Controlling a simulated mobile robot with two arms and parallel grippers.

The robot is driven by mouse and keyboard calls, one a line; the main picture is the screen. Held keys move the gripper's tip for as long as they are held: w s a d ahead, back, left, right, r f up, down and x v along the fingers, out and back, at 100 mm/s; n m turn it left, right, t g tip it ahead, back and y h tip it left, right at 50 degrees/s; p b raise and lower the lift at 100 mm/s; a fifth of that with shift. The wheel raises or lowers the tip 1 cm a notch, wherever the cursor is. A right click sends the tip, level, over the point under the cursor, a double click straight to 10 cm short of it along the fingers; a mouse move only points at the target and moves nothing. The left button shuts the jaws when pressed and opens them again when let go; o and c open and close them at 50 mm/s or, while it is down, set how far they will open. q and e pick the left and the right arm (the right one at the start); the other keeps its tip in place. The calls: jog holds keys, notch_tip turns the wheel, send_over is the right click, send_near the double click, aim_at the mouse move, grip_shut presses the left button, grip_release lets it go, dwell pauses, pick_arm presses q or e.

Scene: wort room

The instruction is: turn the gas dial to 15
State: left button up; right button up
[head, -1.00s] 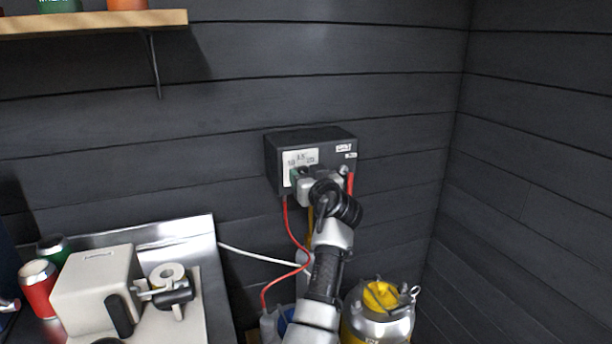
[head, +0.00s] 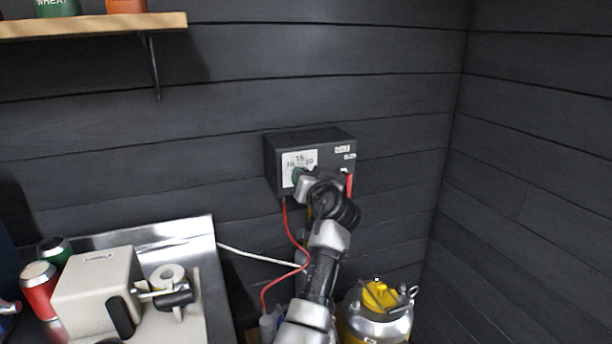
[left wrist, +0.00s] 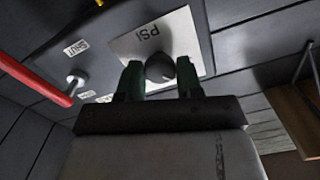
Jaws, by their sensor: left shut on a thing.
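The gas box (head: 275,150) is a dark grey panel on the wall, with a white dial plate (head: 292,157) marked 10, 15 and 20. My left gripper (head: 299,175) is at the lower part of this plate and hides the dial in the head view. In the left wrist view, its green fingers sit on both sides of a dark round dial knob (left wrist: 160,67) and are shut on it. The plate there reads PSI (left wrist: 149,31). The knob's pointer cannot be made out. My right gripper is not in view.
A red lever (head: 350,184) with a metal pivot sits right of the dial, near small labels. A red hose (head: 288,225) hangs from the box. A yellow-topped metal keg (head: 380,312) stands below right. A steel counter (head: 190,232) with a beige machine (head: 95,285) is left.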

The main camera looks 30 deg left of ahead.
pick_arm(q)
jog(key=shift+r+m+p, duration=0.15)
jog(key=shift+m+p, duration=1.2)
jog(key=shift+m, duration=1.65)
jog(key=o, duration=0.9)
jog(key=shift+w, duration=0.1)
jog(key=shift+f, duration=0.2)
